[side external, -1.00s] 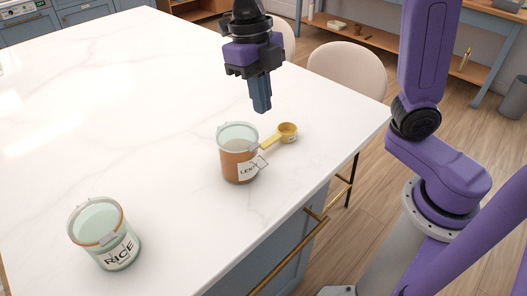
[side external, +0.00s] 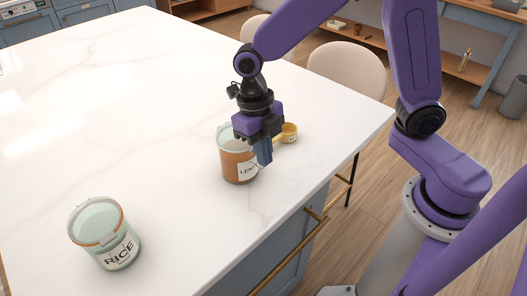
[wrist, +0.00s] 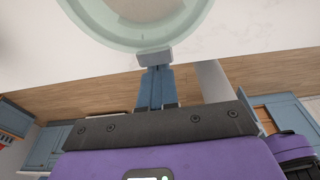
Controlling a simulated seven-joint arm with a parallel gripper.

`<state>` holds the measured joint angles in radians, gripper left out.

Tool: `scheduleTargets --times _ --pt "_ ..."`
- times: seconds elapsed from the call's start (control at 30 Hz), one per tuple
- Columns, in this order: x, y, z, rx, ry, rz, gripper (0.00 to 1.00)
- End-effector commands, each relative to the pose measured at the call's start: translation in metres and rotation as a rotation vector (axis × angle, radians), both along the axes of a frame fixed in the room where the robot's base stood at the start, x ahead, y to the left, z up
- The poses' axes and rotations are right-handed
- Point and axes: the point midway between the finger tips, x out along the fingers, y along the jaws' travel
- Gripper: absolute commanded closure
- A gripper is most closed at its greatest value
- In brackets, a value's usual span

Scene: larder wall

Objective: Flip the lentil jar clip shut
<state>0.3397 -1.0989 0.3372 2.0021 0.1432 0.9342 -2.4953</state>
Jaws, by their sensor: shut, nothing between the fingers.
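The lentil jar (side external: 232,165), with brown contents and a pale glass lid, stands upright near the front edge of the counter. Its lid rim (wrist: 95,32) fills the top of the wrist view, with a grey clip piece (wrist: 155,57) at the rim. My gripper (side external: 264,160) is shut and empty, pointing down at the jar's right side, in front of part of the lid and label. In the wrist view, my blue fingertips (wrist: 155,70) are right at the clip piece; I cannot tell if they touch it. The clip's wire loop is hidden in the side view.
A rice jar (side external: 117,247) with a pale green lid stands at the front left. A yellow scoop (side external: 289,132) lies just behind my gripper, partly covered. The white counter (side external: 110,120) is clear to the left; its edge is close on the right.

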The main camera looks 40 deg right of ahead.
Motion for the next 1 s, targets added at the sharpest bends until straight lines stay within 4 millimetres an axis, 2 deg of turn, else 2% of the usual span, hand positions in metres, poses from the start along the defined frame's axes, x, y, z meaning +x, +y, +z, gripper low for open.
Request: scheduleTargets --times 0.47,1.0 --pt "0.0002 0.0001 -0.0019 0.0 -0.005 0.001 1.0" --pt "-0.0034 0.0001 -0.0043 0.002 -0.093 0.001 1.0"
